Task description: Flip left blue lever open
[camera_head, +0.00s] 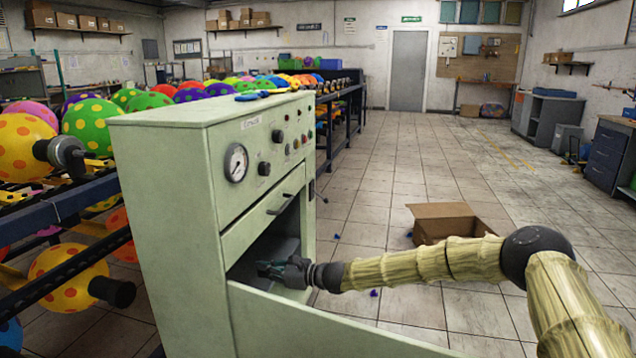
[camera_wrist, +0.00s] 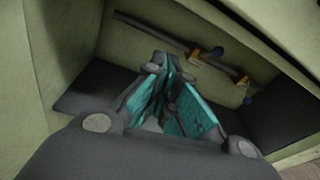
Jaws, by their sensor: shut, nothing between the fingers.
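Two small blue-tipped levers show in the wrist view, on brass-coloured valves along a dark pipe at the back wall of the cabinet's open compartment. One blue lever (camera_wrist: 218,52) is on the left, and the other blue lever (camera_wrist: 247,100) is on the right and lower in the picture. My gripper (camera_wrist: 168,66) has teal finger pads and is shut and empty. It points into the compartment, in front of and to the left of the levers, apart from them. In the head view my gripper (camera_head: 266,268) reaches into the green cabinet (camera_head: 180,220); the levers are hidden there.
The cabinet's panel (camera_head: 320,325) juts out below my forearm. The compartment's walls and upper edge (camera_wrist: 285,30) surround my gripper closely. A rack of dotted balloons (camera_head: 90,125) stands left of the cabinet. An open cardboard box (camera_head: 445,222) is on the floor to the right.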

